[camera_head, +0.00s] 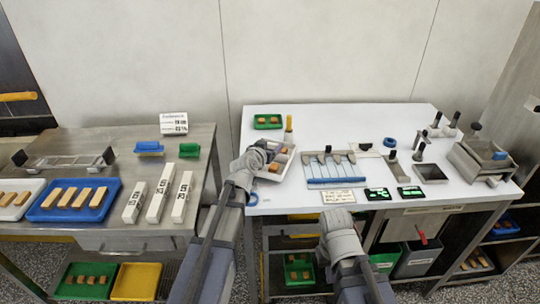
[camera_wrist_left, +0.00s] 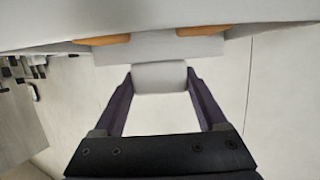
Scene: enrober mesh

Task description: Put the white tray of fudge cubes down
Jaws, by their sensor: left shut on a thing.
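The white tray (camera_head: 289,165) holds brown fudge cubes (camera_head: 275,167) and is at the left end of the white table. My left gripper (camera_head: 262,153) is at the tray's left side and partly covers it. In the left wrist view the fingers of my left gripper (camera_wrist_left: 160,82) are shut on a pale tab (camera_wrist_left: 160,74) on the side of the white tray (camera_wrist_left: 60,22). I cannot tell whether the tray touches the table. My right gripper (camera_head: 340,228) is low, in front of the table's edge, and its fingers cannot be made out.
A steel table (camera_head: 100,150) on the left holds a blue tray (camera_head: 50,215) and white bars (camera_head: 157,202).

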